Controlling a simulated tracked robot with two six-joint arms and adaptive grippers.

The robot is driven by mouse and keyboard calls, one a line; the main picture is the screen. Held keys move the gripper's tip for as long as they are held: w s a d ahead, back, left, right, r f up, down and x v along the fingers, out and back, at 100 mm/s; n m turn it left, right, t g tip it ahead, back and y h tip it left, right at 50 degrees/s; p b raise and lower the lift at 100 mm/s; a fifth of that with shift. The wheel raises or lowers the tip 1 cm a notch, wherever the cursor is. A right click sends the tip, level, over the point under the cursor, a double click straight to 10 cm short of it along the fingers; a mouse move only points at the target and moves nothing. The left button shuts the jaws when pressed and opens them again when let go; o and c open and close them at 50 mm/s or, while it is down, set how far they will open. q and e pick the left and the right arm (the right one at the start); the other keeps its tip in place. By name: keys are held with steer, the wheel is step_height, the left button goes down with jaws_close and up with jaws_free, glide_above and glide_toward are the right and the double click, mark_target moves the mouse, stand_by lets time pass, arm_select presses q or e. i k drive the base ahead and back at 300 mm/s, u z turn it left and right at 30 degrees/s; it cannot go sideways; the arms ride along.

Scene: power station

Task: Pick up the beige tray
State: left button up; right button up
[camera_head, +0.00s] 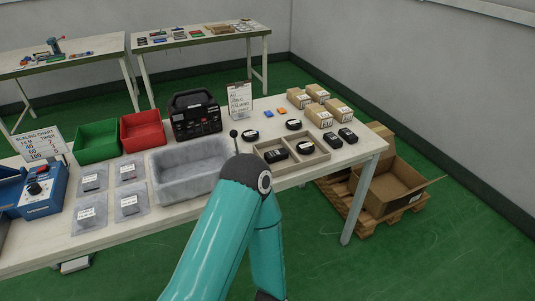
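The beige tray (305,160) lies flat near the right end of the long white table. It is shallow and divided into compartments, with a black device (277,154) in the left part and another (304,147) in the right part. A teal arm link of mine rises from the bottom middle of the picture, with its elbow just left of the tray. The arm folds back down out of the picture. Neither of my grippers shows, and I see none at the tray.
Left of the tray stands a grey bin (187,180). Behind are round black items (250,136), a sign (240,101) and a black case (195,116). Small cardboard boxes (320,115) and black devices (347,135) stand right. An open carton (390,185) rests on a pallet beyond the table's end.

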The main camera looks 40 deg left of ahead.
mark_target(296, 162)
steer(key=u, duration=0.55)
steer(key=i, duration=1)
